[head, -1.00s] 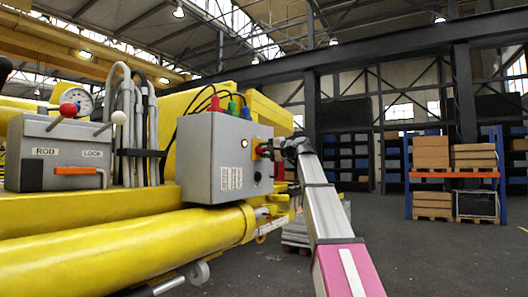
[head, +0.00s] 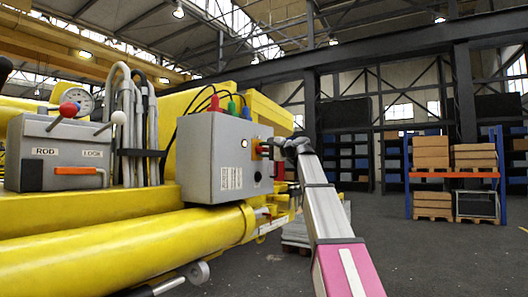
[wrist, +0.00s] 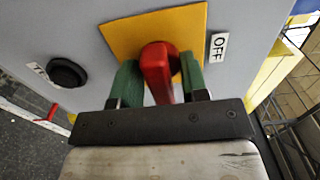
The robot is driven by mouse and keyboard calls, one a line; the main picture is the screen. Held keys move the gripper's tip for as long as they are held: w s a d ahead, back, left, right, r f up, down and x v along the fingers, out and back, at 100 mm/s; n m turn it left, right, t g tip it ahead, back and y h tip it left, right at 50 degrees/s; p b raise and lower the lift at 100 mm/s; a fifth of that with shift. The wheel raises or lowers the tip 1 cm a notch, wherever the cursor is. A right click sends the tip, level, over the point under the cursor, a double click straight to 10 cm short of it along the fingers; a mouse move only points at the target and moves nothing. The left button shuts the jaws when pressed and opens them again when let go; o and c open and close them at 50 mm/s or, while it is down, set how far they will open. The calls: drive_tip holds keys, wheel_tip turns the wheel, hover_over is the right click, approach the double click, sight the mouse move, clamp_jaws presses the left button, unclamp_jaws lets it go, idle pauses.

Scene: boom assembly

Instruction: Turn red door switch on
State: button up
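The red switch handle (wrist: 157,72) sits on a yellow plate (wrist: 190,24) on the side of a grey control box (head: 210,160). A label reading OFF (wrist: 218,47) is right of the plate in the wrist view. My gripper (wrist: 160,82) has its two green fingers on either side of the red handle, with narrow gaps beside the handle's lower part. The fingers look open around it; firm contact cannot be seen. In the head view my gripper (head: 272,150) is at the box's right side, and the handle is mostly hidden there.
A black round knob (wrist: 67,72) is left of the switch. A lever panel (head: 60,152) with ROD and LOCK labels and a yellow boom cylinder (head: 120,255) are left of my arm. A pallet rack (head: 455,180) stands far right.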

drive_tip(key=shift+o, duration=0.3)
drive_tip(key=shift+d, duration=0.1)
drive_tip(key=v, duration=1)
drive_tip(key=shift+s+d, duration=0.2)
drive_tip(key=shift+d, duration=0.05)
drive_tip(key=shift+f, duration=0.1)
wheel_tip(320, 180, down, 47)
drive_tip(key=a+n+g+h, duration=0.1)
drive_tip(key=a+g+h, duration=0.1)
drive_tip(key=g+h, duration=0.35)
drive_tip(key=s+f+n+g+h, duration=0.1)
drive_tip(key=s+f+n+h, duration=0.1)
drive_tip(key=s+f, duration=0.6)
drive_tip(key=s+d+f+n+g+h, duration=0.1)
drive_tip(key=s+f+h, duration=0.3)
drive_tip(key=f, duration=1.1)
drive_tip(key=s+d+f+n+g+h, duration=0.1)
drive_tip(key=s+f+n+g+h, duration=0.2)
drive_tip(key=s+f, duration=0.8)
drive_tip(key=shift+s+f, duration=0.35)
drive_tip(key=shift+f, duration=0.4)
